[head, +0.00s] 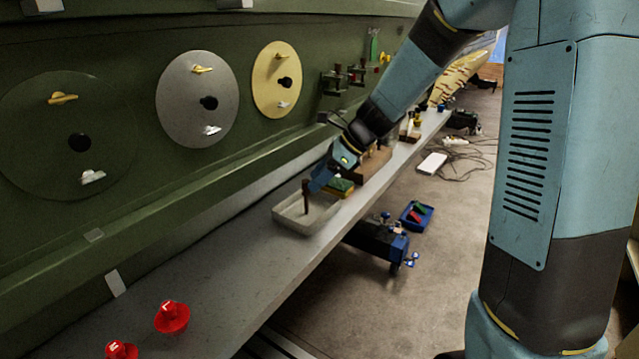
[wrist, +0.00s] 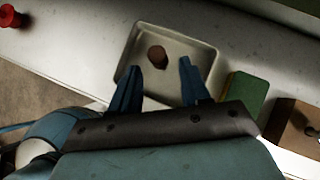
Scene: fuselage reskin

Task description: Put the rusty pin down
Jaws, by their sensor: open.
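The rusty pin (head: 306,198) is a brown upright rod in the pale tray (head: 288,222) on the shelf. In the wrist view the pin (wrist: 157,57) shows end-on as a round brown head inside the tray (wrist: 205,62). My gripper (head: 312,184) is over the tray, at the pin's upper part. In the wrist view my gripper (wrist: 160,68) is open, with one blue finger on each side of the pin and a gap to each. The pin's lower end is too small to make out clearly.
A green and yellow block (head: 340,187) and a brown wooden block (head: 374,163) stand beside the tray. Red knobs (head: 172,317) sit at the shelf's near end. The green wall with round plates (head: 198,100) rises behind. The shelf between knobs and tray is clear.

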